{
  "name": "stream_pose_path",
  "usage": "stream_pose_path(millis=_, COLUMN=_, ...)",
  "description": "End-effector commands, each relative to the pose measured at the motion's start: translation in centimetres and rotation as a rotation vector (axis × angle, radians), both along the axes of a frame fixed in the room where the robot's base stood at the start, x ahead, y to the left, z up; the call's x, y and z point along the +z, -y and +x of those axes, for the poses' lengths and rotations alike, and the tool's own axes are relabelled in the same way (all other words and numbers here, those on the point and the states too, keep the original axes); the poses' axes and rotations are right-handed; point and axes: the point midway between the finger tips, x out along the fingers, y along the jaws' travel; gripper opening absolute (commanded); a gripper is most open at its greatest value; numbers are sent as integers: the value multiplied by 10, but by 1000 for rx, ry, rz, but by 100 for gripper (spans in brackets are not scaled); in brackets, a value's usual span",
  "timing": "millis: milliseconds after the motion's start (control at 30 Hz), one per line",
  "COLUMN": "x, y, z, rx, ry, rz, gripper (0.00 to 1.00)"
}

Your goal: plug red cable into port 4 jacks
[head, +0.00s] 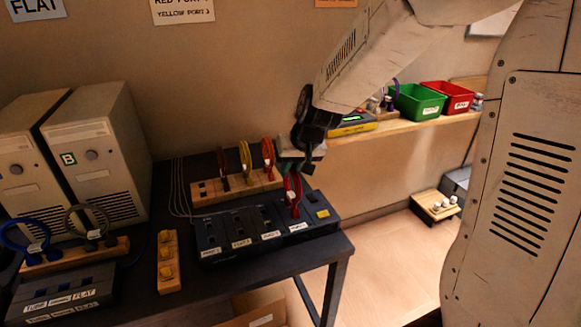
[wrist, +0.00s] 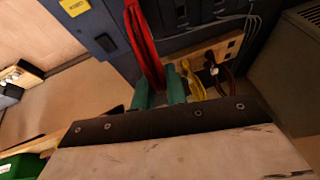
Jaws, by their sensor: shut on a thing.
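My gripper (head: 300,163) is shut on a red cable (head: 292,196), which hangs below it over the right end of the dark port box (head: 232,229). In the wrist view the red cable (wrist: 146,45) runs between the two green fingers (wrist: 158,92). The port box has a row of white labels; the rightmost label (head: 298,227), too small to read surely, is just below the cable. The cable's lower end is against or just above the box there; I cannot tell whether it is in the jacks.
A wooden rack (head: 205,190) behind the box holds another red cable (head: 267,152) and a yellow cable (head: 245,158). A wooden block with yellow parts (head: 168,262) stands left of the box. Two computer towers (head: 98,150) stand at the left. The shelf holds a green bin (head: 418,104).

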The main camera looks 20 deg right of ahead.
Motion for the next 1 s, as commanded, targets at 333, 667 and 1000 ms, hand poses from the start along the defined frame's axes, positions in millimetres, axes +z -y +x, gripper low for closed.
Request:
stream_pose_path(millis=333, x=0, y=0, z=0, rx=0, ry=0, rz=0, gripper=25)
stream_pose_path(millis=667, x=0, y=0, z=0, rx=0, ry=0, rz=0, gripper=59)
stream_pose_path(millis=1000, x=0, y=0, z=0, rx=0, ry=0, rz=0, gripper=68)
